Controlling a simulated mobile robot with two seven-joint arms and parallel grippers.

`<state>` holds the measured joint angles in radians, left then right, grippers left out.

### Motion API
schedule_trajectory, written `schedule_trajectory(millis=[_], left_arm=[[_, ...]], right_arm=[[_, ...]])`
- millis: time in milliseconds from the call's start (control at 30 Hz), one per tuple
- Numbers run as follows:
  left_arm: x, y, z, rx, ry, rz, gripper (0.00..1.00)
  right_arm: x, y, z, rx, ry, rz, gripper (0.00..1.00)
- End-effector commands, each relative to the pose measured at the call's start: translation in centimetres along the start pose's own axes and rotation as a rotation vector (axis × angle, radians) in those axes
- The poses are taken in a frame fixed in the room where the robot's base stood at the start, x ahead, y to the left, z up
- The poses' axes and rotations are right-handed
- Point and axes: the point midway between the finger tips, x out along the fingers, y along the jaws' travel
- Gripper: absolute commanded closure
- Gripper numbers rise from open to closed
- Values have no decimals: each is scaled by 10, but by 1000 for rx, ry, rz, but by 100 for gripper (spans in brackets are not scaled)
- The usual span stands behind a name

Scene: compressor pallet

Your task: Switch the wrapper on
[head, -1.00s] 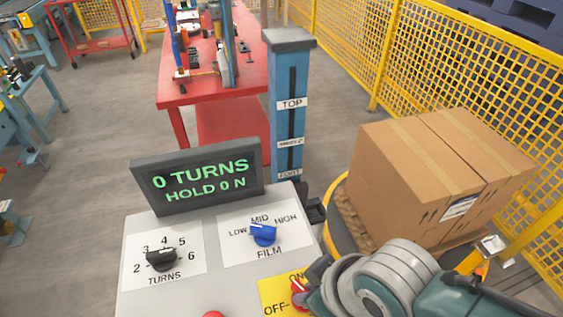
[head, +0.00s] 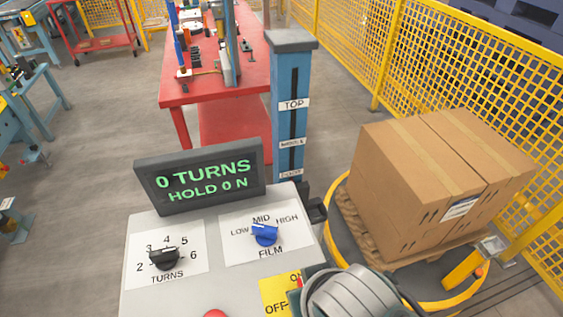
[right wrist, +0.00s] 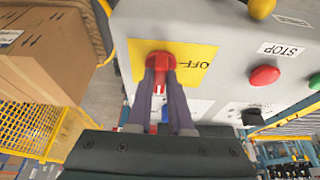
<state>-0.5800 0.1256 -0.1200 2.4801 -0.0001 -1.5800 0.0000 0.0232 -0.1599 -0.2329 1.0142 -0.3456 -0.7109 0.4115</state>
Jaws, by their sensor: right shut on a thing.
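The red ON/OFF switch (right wrist: 160,87) sits on a yellow plate (right wrist: 203,58) on the grey control panel (right wrist: 215,25). My right gripper (right wrist: 161,62) is shut on the red switch, with one dark finger on each side of it. The word OFF shows beside it in the right wrist view; ON is covered there. In the head view my right arm hides most of the switch, and the yellow plate (head: 274,292) is partly covered. The display (head: 200,178) reads "0 TURNS HOLD 0 N". My left gripper is in no view.
The TURNS knob (head: 163,258) and blue FILM knob (head: 264,234) are on the panel top. A red STOP button (right wrist: 264,76) is close to the switch. Cardboard boxes (head: 410,185) stand on a pallet on the round turntable at right, by a yellow fence (head: 455,75).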

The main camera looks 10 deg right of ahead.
Motion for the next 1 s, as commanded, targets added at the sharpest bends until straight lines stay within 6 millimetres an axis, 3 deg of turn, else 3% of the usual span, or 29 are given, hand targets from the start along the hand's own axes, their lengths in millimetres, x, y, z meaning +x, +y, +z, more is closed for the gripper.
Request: schedule_trajectory(millis=[267,300,567,833,1000], left_arm=[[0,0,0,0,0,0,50],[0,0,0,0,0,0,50],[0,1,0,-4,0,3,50],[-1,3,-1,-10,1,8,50],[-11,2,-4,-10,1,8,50]], right_arm=[[0,0,0,4,-2,0,100],[0,0,0,4,-2,0,80],[0,0,0,2,-1,0,51],[-1,0,0,2,0,0,51],[-18,0,-1,2,0,-1,51]])
